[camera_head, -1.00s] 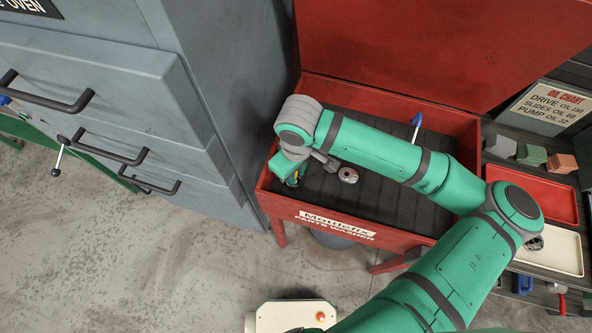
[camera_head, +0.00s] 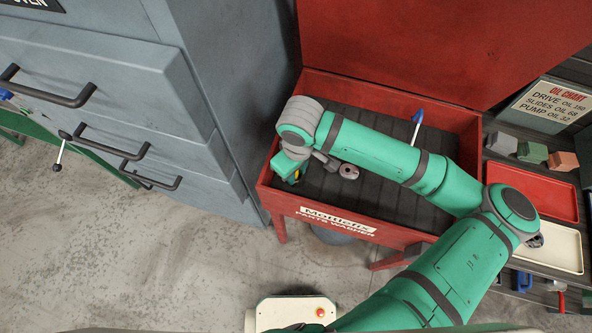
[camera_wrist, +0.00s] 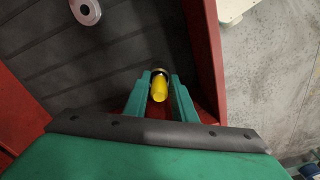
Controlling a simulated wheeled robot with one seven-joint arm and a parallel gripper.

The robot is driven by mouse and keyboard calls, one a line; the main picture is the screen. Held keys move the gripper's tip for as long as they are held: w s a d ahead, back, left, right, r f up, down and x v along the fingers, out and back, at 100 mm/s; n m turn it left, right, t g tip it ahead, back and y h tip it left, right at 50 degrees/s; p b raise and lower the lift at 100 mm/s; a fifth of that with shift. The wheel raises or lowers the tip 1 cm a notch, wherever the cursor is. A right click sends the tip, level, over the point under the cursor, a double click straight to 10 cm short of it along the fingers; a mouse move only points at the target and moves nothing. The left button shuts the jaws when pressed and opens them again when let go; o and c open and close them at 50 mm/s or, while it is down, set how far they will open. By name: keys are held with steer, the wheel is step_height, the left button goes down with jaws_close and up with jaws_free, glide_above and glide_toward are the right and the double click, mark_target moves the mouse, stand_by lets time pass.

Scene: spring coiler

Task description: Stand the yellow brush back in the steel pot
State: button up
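A yellow brush handle (camera_wrist: 159,90) shows nearly end-on between the two green fingers of my gripper (camera_wrist: 160,82) in the wrist view. A finger stands on each side of it, with narrow dark strips beside the handle. I cannot tell whether the fingers touch it. A round, pale-edged rim shows just beyond the handle; I cannot tell whether it belongs to the brush or the pot. In the head view my gripper (camera_head: 288,172) is low at the washer's front left corner, with a little yellow showing there. The steel pot is not clearly visible.
The red parts washer (camera_head: 318,208) has walls close around my gripper. A round grey part (camera_head: 348,172) lies on its ribbed floor, and a blue-tipped thing (camera_head: 417,116) stands further back. The grey drawer cabinet (camera_head: 225,150) is close on the left.

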steer(key=shift+o, duration=1.3)
steer(key=r, duration=1)
steer(key=shift+s+d+r, duration=0.15)
steer(key=shift+d+r, duration=0.05)
steer(key=shift+r, duration=0.2)
